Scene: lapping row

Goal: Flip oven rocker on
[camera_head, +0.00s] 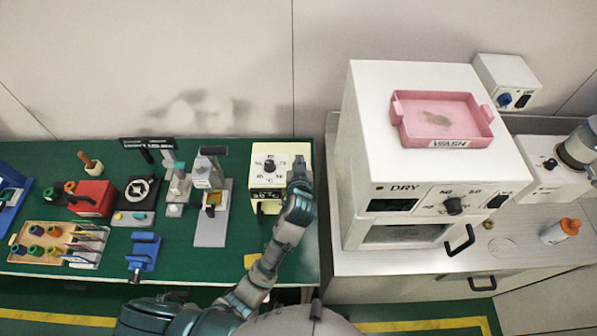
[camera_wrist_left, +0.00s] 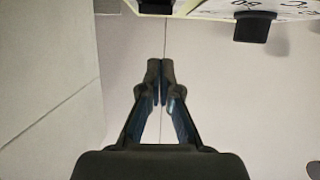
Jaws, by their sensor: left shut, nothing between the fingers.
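A cream box (camera_head: 258,158) on the green bench has a dial (camera_head: 269,166) marked in °C and a small dark display. A white DRY unit (camera_head: 375,130), to its right, has a black knob (camera_head: 453,206) and a dark rocker (camera_head: 497,201). I cannot tell its position, nor which unit is the oven. My left gripper (camera_head: 299,165) is at the cream box's right side, shut and empty. The left wrist view shows the shut fingertips (camera_wrist_left: 160,67) below a panel with a black knob (camera_wrist_left: 253,27) and a dark part (camera_wrist_left: 155,5). Contact is unclear. My right gripper is not in view.
A pink WASH tray (camera_head: 450,96) sits on the white unit. A grey stand (camera_head: 211,220) and several small tools fill the bench left of the cream box.

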